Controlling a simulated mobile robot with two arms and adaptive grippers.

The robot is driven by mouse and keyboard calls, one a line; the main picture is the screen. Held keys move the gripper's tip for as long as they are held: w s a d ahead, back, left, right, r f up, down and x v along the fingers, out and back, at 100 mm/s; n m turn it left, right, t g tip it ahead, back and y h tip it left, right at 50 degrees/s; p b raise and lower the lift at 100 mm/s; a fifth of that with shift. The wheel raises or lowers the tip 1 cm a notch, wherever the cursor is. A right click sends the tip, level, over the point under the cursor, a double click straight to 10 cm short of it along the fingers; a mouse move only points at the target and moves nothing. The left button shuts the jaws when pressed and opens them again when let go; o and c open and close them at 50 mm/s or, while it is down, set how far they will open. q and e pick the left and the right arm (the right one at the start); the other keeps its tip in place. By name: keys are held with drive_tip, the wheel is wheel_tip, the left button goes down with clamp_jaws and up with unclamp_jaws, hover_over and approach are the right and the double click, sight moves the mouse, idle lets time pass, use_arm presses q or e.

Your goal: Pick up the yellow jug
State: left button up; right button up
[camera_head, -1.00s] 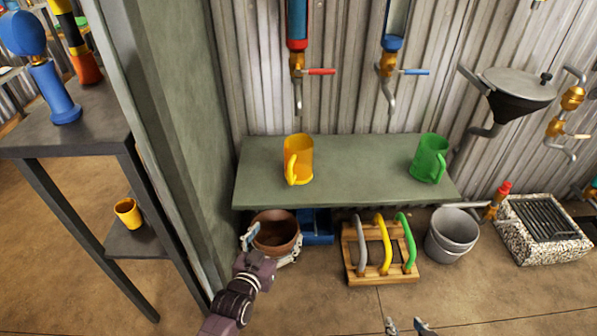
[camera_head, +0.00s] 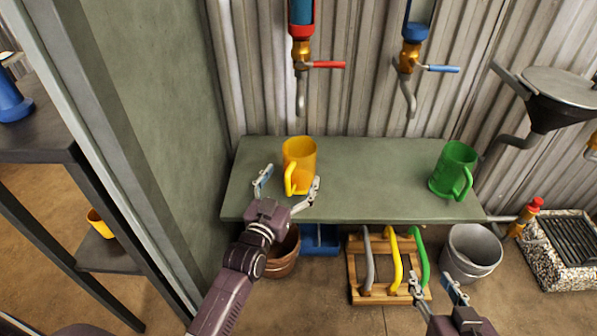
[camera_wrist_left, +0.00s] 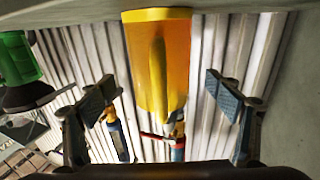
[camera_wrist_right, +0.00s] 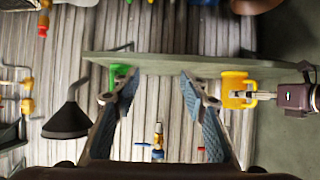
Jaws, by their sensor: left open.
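The yellow jug (camera_head: 300,160) stands upright on the left part of the green shelf (camera_head: 370,170), its handle toward me. My left gripper (camera_head: 289,186) is open just in front of the jug, its fingers spread to either side of the handle. In the left wrist view the jug (camera_wrist_left: 160,62) lies ahead between the open fingers (camera_wrist_left: 168,105), and I see no finger touching it. My right gripper (camera_head: 437,288) is open and empty, low in front of the shelf. Its spread fingers also show in the right wrist view (camera_wrist_right: 158,90).
A green jug (camera_head: 453,170) stands at the shelf's right. Taps with a red lever (camera_head: 328,65) and a blue lever (camera_head: 443,69) hang above. Below are a brown pot (camera_head: 283,258), a wooden rack (camera_head: 360,290) and a grey bucket (camera_head: 470,253). A green wall (camera_head: 160,120) is close on the left.

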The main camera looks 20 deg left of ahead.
sight(305, 152)
use_arm(q)
drive_tip(key=shift+w, duration=0.2)
drive_tip(key=w+b, duration=0.2)
drive_tip(key=w, duration=0.2)
drive_tip(key=shift+w+d+f, duration=0.1)
drive_tip(key=shift+w, duration=0.45)
use_arm(e)
drive_tip(key=w+a+r+t+y, duration=0.1)
drive_tip(key=r+t, duration=0.4)
drive_tip(key=r, duration=0.5)
drive_tip(key=w+a, duration=0.1)
drive_tip(key=w, duration=0.1)
drive_tip(key=shift+w+a+r+y, duration=0.2)
drive_tip(key=shift+w+y, duration=0.1)
drive_tip(key=shift+w, duration=0.1)
use_arm(q)
drive_tip(key=c, duration=1.4)
